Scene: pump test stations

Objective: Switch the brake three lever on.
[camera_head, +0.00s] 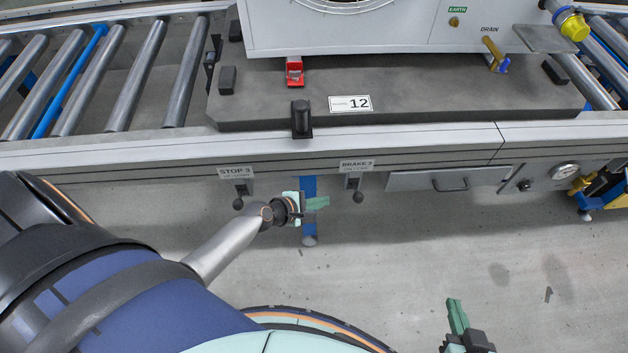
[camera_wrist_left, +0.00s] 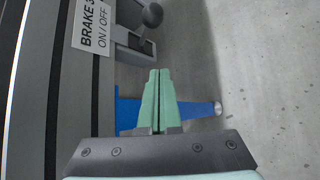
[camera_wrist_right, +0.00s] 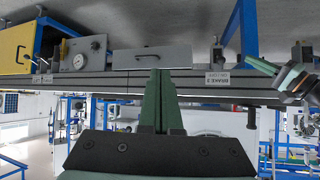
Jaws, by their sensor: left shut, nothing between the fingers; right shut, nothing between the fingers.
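The brake three lever (camera_head: 358,196) is a dark ball-knob lever hanging under the "BRAKE 3" label (camera_head: 357,164) on the conveyor's front rail. Its knob also shows ahead of the fingers in the left wrist view (camera_wrist_left: 152,14), and the lever shows in the right wrist view (camera_wrist_right: 251,118). I cannot tell whether it stands on or off. My left gripper (camera_head: 322,202) is shut and empty, just left of the lever and apart from it, fingertips pointing toward it. My right gripper (camera_head: 456,312) is shut and empty, low and to the right, well away from the lever.
The similar "STOP 3" lever (camera_head: 238,203) hangs to the left. A blue leg (camera_head: 309,190) stands behind my left gripper. A drawer (camera_head: 449,180) and a gauge (camera_head: 565,171) are to the right. The pump base plate (camera_head: 440,95) lies above on the conveyor. Floor below is clear.

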